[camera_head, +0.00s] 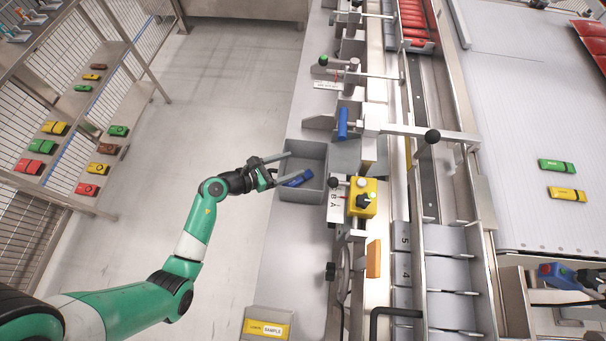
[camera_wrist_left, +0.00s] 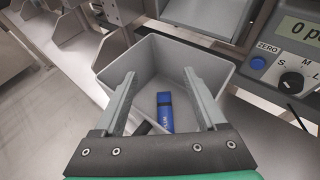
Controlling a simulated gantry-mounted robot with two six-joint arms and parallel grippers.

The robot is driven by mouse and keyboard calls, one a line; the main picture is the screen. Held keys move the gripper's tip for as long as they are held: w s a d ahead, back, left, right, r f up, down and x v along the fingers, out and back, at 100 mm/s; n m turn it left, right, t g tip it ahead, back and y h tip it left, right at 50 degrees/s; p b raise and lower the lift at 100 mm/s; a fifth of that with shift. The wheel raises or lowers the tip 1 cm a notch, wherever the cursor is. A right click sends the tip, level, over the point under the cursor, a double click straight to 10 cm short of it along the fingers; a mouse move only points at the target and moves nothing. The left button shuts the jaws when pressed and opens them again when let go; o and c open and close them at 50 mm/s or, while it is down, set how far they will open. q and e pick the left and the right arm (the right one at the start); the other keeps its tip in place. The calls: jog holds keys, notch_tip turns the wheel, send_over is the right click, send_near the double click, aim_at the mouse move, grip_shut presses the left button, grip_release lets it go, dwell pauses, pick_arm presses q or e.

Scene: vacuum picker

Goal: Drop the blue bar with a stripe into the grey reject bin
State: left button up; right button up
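The blue bar (camera_head: 298,178) lies inside the grey reject bin (camera_head: 307,151). In the left wrist view the bar (camera_wrist_left: 165,112) rests on the floor of the bin (camera_wrist_left: 215,62), with pale lettering on it; I cannot clearly make out a stripe. My left gripper (camera_head: 301,170) is over the bin with its fingers spread wide. In the left wrist view the gripper (camera_wrist_left: 159,74) shows nothing clamped between its fingers, and the bar appears below them. My right gripper is not in view.
Another blue piece (camera_head: 343,124) stands at the machine beside the bin. A yellow control box (camera_head: 363,198) is right of the bin. A sample tray (camera_head: 267,325) is at the front. Green (camera_head: 557,166) and yellow (camera_head: 567,194) bars lie on the right-hand surface.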

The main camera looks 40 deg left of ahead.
pick_arm(q)
jog(key=p+v, duration=0.3)
jog(key=v, duration=0.8)
jog(key=shift+s, duration=0.35)
